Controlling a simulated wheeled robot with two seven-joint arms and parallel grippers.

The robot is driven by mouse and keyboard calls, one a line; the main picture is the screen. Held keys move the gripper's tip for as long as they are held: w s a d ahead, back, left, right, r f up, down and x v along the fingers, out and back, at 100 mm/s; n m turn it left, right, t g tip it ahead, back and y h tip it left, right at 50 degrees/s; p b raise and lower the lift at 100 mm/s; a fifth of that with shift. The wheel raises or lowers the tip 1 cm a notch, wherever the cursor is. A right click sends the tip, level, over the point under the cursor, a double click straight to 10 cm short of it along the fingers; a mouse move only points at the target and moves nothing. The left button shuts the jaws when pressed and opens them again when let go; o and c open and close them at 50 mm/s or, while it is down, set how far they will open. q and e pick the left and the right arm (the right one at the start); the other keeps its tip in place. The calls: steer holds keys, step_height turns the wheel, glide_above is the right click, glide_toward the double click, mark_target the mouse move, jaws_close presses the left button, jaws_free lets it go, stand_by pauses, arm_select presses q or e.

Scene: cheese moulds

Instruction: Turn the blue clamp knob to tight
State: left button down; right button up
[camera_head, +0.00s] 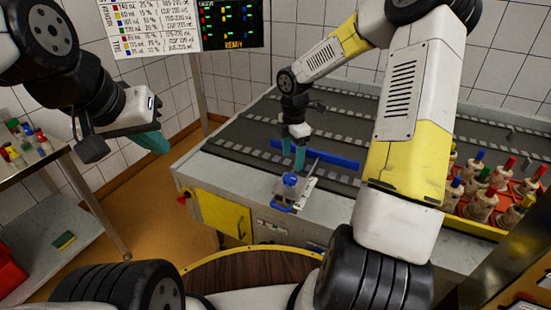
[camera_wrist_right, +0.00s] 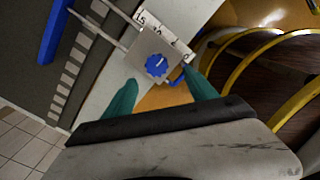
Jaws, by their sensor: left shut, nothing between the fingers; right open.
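The blue clamp knob (camera_head: 290,180) sits on a small pale metal clamp at the near edge of the conveyor table. In the right wrist view the knob (camera_wrist_right: 157,66) has a light pointer mark, and a white scale strip (camera_wrist_right: 165,32) with small marks, too small to read surely, lies beside it. My right gripper (camera_head: 292,160) is above the knob, open. In the wrist view its teal fingers (camera_wrist_right: 159,78) stand on either side of the knob's near side, with no clear contact. My left gripper (camera_head: 152,140) is shut and empty, far left of the clamp.
A blue bar (camera_head: 315,154) lies across the dark conveyor (camera_head: 250,135) behind the clamp. A blue handle (camera_head: 281,208) sticks out below the knob. A side table (camera_head: 25,160) with small bottles stands at left.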

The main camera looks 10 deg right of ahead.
mark_target(290, 178)
steer(key=shift+w+a+f+n, duration=0.15)
steer(key=shift+w+f, duration=0.05)
steer(key=shift+f, duration=0.2)
steer(key=shift+w+a+f+n, duration=0.1)
steer(key=shift+w+f+n, duration=0.1)
steer(key=shift+f, duration=0.15)
step_height(290, 178, down, 7)
steer(key=shift+f, duration=0.15)
steer(key=c, duration=1.4)
